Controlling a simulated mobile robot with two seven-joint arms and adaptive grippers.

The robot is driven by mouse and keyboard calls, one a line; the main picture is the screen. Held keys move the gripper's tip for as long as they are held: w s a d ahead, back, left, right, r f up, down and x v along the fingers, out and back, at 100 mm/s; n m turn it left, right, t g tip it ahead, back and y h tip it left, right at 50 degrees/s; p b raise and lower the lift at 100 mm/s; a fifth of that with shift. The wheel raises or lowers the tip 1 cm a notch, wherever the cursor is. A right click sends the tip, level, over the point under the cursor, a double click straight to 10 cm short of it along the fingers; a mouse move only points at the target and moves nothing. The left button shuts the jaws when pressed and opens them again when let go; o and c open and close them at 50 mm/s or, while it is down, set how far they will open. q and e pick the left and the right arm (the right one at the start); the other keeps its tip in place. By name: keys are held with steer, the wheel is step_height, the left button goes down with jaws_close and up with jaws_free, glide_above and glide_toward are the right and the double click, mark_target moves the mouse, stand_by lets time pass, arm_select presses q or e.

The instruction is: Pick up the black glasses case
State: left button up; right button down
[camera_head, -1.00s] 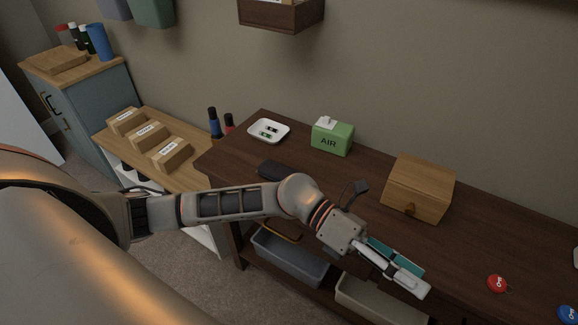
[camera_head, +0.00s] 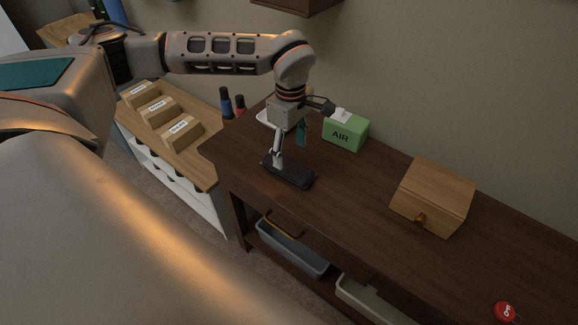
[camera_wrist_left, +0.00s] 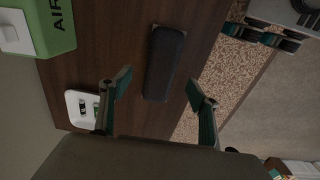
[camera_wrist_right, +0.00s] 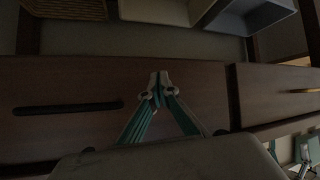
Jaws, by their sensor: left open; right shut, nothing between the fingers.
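The black glasses case (camera_head: 290,174) lies flat on the dark wooden table, near its front left edge. In the left wrist view the case (camera_wrist_left: 164,64) lies lengthwise between and beyond my open fingers. My left gripper (camera_head: 282,158) points down at the case from above; in the left wrist view its two fingers (camera_wrist_left: 158,92) stand apart with a gap to the case on both sides. Whether the fingertips are at the case's height is hard to tell. My right gripper (camera_wrist_right: 160,88) is shut and empty, in front of dark wooden furniture; it is not visible in the head view.
A green AIR box (camera_head: 346,131) and a white dish (camera_head: 264,117), partly hidden by my left arm, stand behind the case. A wooden box (camera_head: 433,195) and a red round tag (camera_head: 505,312) are farther right. Table between case and wooden box is clear.

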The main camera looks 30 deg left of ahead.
mark_target(289, 165)
arm_select(q)
step_height(289, 165, down, 7)
steer(key=shift+s+r, duration=0.15)
steer(key=c, duration=1.2)
